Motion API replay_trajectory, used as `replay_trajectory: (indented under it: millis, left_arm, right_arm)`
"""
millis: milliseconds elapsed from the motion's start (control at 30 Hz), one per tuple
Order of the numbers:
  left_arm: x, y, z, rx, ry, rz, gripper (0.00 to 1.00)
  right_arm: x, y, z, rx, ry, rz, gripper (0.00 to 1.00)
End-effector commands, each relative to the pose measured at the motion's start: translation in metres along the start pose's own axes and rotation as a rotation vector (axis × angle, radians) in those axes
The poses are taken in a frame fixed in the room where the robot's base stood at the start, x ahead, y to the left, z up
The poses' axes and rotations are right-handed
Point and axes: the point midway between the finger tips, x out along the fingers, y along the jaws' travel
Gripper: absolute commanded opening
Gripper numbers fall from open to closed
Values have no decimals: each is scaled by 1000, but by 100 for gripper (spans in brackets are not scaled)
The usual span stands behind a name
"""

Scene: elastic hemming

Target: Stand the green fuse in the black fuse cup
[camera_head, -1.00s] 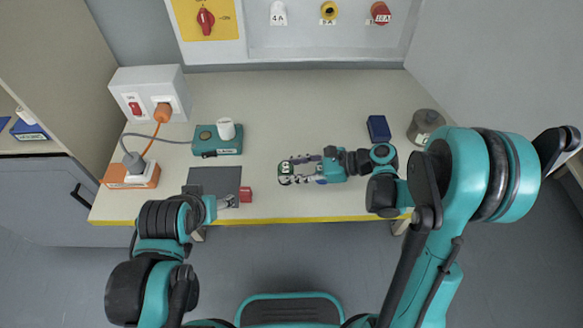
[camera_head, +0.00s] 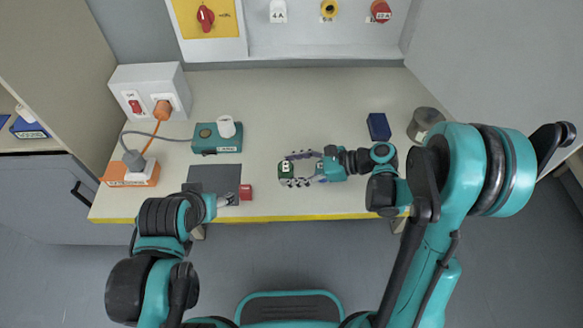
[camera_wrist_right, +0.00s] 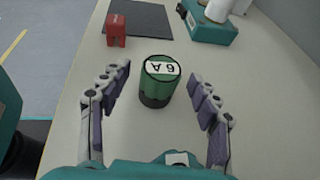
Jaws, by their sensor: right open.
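The green fuse (camera_wrist_right: 160,76), labelled 6 A on its white top, stands upright on the table; it also shows in the head view (camera_head: 286,171). A short black part, seemingly the black fuse cup (camera_wrist_right: 153,101), shows at its lower end; I cannot tell how deep the fuse sits. My right gripper (camera_wrist_right: 160,73) is open, its fingers on either side of the fuse with gaps on both sides; it also shows in the head view (camera_head: 300,168). My left gripper (camera_head: 226,199) is low over the dark mat, near a red block; its jaws are too small to read.
A blue block (camera_head: 378,127) and grey round pot (camera_head: 426,122) are at the right. The table's middle back is clear.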

Motion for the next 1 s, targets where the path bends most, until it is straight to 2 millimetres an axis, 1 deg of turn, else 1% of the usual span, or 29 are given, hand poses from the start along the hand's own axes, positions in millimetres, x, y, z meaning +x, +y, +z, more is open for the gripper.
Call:
replay_trajectory:
  millis: [67,167,400,500,600,767,1000]
  left_arm:
    - [0,0,0,0,0,0,63]
    - [0,0,0,0,0,0,63]
    - [0,0,0,0,0,0,63]
    - [0,0,0,0,0,0,63]
    - [0,0,0,0,0,0,63]
    - [0,0,0,0,0,0,63]
    - [0,0,0,0,0,0,63]
  right_arm:
    - [-7,-1,0,1,0,-2,62]
    - [-22,-1,0,3,0,-5,62]
    - [-75,-1,0,2,0,-6,62]
    - [-94,-1,0,2,0,-5,62]
    - [-108,-1,0,1,0,-3,62]
    - [-118,0,0,1,0,-2,62]
    - [-119,0,0,0,0,0,62]
